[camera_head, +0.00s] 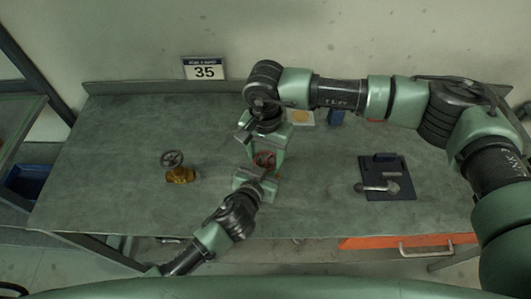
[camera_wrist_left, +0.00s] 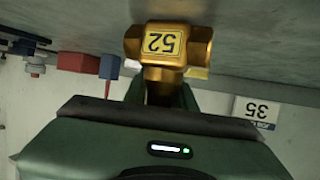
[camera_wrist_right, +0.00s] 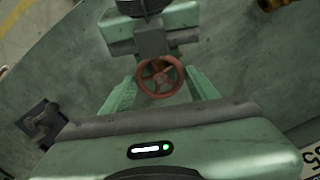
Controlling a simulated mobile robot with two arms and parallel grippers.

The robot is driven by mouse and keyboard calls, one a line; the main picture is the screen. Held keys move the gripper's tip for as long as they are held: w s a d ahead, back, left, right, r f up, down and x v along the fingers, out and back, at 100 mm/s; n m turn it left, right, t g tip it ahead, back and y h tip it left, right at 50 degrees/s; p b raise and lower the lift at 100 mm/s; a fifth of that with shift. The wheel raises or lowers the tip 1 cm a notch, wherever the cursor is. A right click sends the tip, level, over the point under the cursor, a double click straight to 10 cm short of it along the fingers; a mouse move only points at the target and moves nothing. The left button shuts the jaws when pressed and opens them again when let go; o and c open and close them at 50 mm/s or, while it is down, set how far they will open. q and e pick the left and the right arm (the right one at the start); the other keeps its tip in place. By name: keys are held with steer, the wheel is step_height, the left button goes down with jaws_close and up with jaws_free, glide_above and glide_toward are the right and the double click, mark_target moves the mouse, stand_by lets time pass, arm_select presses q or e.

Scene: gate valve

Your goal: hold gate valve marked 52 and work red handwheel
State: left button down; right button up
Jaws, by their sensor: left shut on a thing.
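The brass gate valve marked 52 (camera_wrist_left: 165,45) fills the upper middle of the left wrist view, its yellow label facing that camera. My left gripper (camera_head: 264,177) is shut on the valve, which is mostly hidden in the head view. The red handwheel (camera_wrist_right: 160,77) faces the right wrist camera; in the head view it shows as a small red ring (camera_head: 265,159) between the two grippers. My right gripper (camera_wrist_right: 160,92) is open, with one finger on each side of the handwheel and a visible gap to its rim.
A second brass valve (camera_head: 181,175) with a grey handwheel (camera_head: 172,158) stands on the green workbench (camera_head: 120,200), left of the grippers. A dark fixture plate (camera_head: 388,191) with a metal lever lies to the right. A sign reading 35 (camera_head: 205,69) is at the back. The bench's left part is mostly clear.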

mark_target(265, 160)
steer(key=shift+c, duration=1.1)
steer(key=shift+m, duration=2.3)
steer(key=o, duration=1.4)
steer(key=shift+r, duration=0.1)
step_height(265, 160, up, 12)
steer(key=shift+f, duration=0.1)
